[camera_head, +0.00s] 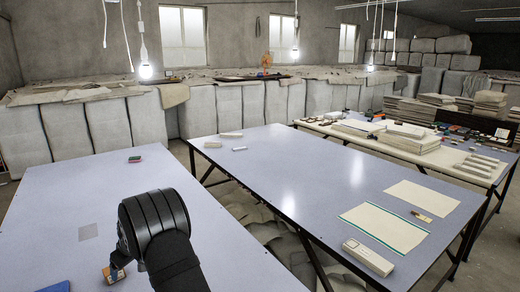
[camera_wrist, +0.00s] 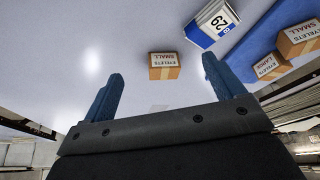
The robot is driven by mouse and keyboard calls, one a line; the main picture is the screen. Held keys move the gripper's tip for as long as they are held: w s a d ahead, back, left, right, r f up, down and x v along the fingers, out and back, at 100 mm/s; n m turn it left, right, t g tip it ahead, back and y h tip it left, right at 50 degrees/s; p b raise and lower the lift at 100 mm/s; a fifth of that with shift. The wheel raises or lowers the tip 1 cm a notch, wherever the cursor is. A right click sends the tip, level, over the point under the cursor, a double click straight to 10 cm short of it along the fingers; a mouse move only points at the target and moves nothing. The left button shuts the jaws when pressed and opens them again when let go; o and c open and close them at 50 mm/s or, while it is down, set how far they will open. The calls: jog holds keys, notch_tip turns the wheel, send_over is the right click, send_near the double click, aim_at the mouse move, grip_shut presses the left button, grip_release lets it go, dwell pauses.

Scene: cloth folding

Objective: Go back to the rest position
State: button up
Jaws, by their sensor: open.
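My gripper (camera_wrist: 162,68) is open, with its two blue fingers spread apart and nothing held between them. A small brown box labelled EYELETS SMALL (camera_wrist: 165,72) shows beyond the gap between the fingertips, apart from them, on the pale table. In the head view my dark arm reaches over the near left table (camera_head: 60,200). Its gripper end is low at the left and mostly hidden by the wrist. A small brown box (camera_head: 113,276) shows beside it there.
The middle table (camera_head: 290,170) holds flat cloths (camera_head: 384,229) at right.

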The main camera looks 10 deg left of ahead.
jog(key=w+d+m+t, duration=0.1)
jog(key=w+d+m, duration=0.2)
jog(key=w+d, duration=1)
jog(key=shift+s+a+f, duration=0.8)
jog(key=shift+f, duration=0.2)
jog(key=shift+s+a+f, duration=0.75)
jog(key=shift+s+f, duration=0.05)
jog(key=shift+f, duration=0.15)
jog(key=d+r, duration=0.3)
jog(key=d, duration=0.1)
jog(key=s+a+n, duration=0.2)
jog(key=s+a, duration=0.6)
jog(key=a, duration=0.4)
jog(key=shift+s+a+r+n+g, duration=0.3)
jog(key=shift+a+r+n+g, duration=0.05)
jog(key=shift+n+g, duration=0.05)
jog(key=shift+d, duration=0.1)
